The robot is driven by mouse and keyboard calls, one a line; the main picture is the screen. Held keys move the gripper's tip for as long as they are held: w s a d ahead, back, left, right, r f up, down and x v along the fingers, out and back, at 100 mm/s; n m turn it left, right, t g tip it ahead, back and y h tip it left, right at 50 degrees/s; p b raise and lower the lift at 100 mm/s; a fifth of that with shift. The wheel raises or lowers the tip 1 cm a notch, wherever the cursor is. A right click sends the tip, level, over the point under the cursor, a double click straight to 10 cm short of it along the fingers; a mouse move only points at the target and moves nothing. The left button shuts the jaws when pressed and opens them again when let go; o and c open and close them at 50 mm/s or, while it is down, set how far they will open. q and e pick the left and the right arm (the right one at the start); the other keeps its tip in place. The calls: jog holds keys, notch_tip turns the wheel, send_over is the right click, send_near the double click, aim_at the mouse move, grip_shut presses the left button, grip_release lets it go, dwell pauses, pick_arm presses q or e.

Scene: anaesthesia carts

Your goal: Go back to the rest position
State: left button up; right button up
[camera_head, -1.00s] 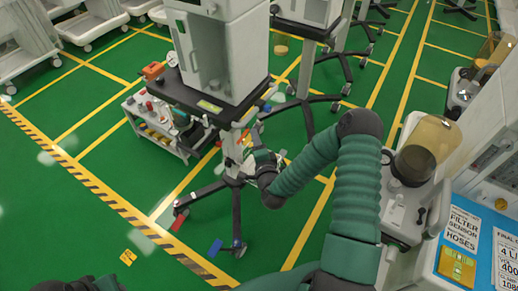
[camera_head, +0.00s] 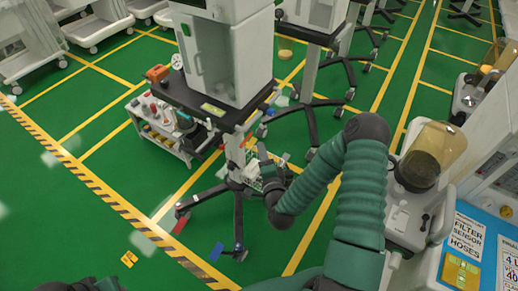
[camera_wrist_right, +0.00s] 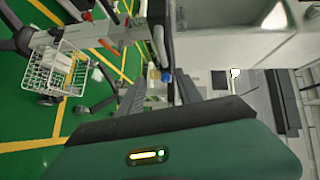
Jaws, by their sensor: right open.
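My right arm, in a green sleeve, reaches down from the right in the head view. Its dark gripper (camera_head: 262,168) is beside the pole and wheeled base of the nearest anaesthesia cart (camera_head: 228,55). In the right wrist view the two dark fingers of this gripper (camera_wrist_right: 160,95) stand apart, with nothing seen held between them. I cannot tell whether the gripper touches the cart's pole. A dark part of my left arm shows at the bottom left edge of the head view; its gripper is out of the picture.
A low white trolley (camera_head: 160,138) with small items stands left of the cart base. A white wire basket (camera_wrist_right: 50,72) shows at left in the wrist view. A machine with an amber jar (camera_head: 440,148) stands close at right.

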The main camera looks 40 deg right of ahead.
jog(key=a+f+n+g+y+p, duration=0.15)
jog(key=a+n+g+y, duration=0.4)
jog(key=a+n, duration=0.65)
jog(key=s+a+r+n+g, duration=0.1)
jog(key=s+r+n+g, duration=0.2)
jog(key=s, duration=0.5)
jog(key=s+a+r+n+g, duration=0.2)
jog(key=s+n+g, duration=0.2)
jog(key=s+n, duration=0.2)
jog(key=shift+s+r+y, duration=0.4)
jog(key=shift+s+y, duration=0.05)
jog(key=shift+s, duration=0.7)
jog(key=shift+a+r, duration=0.1)
jog(key=shift+a, duration=0.2)
